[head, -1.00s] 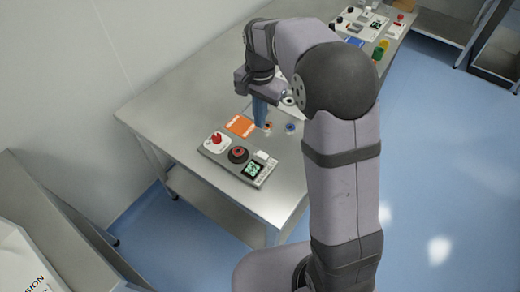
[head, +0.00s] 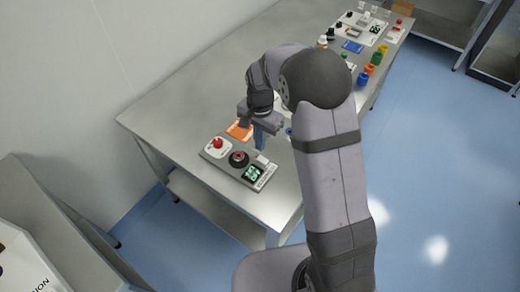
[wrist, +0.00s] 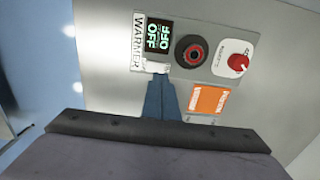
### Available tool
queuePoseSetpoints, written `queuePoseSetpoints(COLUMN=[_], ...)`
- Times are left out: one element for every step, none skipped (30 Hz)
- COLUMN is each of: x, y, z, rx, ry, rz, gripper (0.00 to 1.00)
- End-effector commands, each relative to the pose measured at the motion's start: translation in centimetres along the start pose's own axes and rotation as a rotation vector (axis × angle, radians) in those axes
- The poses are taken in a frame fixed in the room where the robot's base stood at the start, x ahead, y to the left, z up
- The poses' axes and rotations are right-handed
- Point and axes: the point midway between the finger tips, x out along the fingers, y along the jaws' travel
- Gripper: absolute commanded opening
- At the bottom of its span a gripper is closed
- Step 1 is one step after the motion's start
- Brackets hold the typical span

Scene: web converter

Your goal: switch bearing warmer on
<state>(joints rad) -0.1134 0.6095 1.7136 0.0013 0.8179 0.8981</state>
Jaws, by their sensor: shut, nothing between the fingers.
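The bearing warmer is a grey panel (head: 228,170) near the table's front left corner. Its label reads WARMER (wrist: 138,42) in the wrist view. A small white part (wrist: 155,69) sits at the panel's edge, partly hidden by my fingertips. My gripper (wrist: 160,82) is shut and empty, its blue fingers pointing down beside that white part. I cannot tell whether they touch it.
An orange card (wrist: 209,99) lies on the table right beside the panel. Several coloured bottles (head: 364,78) and another panel (head: 358,28) stand farther back. Bare steel table (head: 190,95) lies to the left of my gripper.

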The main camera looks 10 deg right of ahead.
Motion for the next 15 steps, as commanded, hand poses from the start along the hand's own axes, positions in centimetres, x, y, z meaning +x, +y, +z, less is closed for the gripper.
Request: queuePoseSetpoints(x=[0.8, 1.3, 1.8, 2.2, 2.6, 3.1, 3.5, 3.8, 4.1, 4.3, 4.5, 4.8, 4.9, 5.0, 5.1], y=[0.1, 0.1, 0.1, 0.1, 0.1, 0.1, 0.1, 0.1, 0.1, 0.0, 0.0, 0.0, 0.0, 0.0, 0.0], z=[0.1, 0.1, 0.1, 0.1, 0.1, 0.1, 0.1, 0.1, 0.0, 0.0, 0.0, 0.0, 0.0, 0.0, 0.0], rx=[0.0, 0.0, 0.0, 0.0, 0.0, 0.0, 0.0, 0.0, 0.0, 0.0, 0.0, 0.0, 0.0, 0.0, 0.0], ry=[-0.004, -0.003, -0.003, -0.003, -0.002, -0.002, -0.002, -0.002, -0.001, -0.001, -0.001, -0.001, -0.001, 0.0, 0.0], rz=[0.005, 0.004, 0.004, 0.003, 0.003, 0.003, 0.002, 0.002, 0.002, 0.001, 0.001, 0.001, 0.001, 0.001, 0.0], gripper=[0.0, 0.0, 0.0, 0.0, 0.0, 0.0, 0.0, 0.0, 0.0, 0.0, 0.0, 0.0, 0.0, 0.0, 0.0])
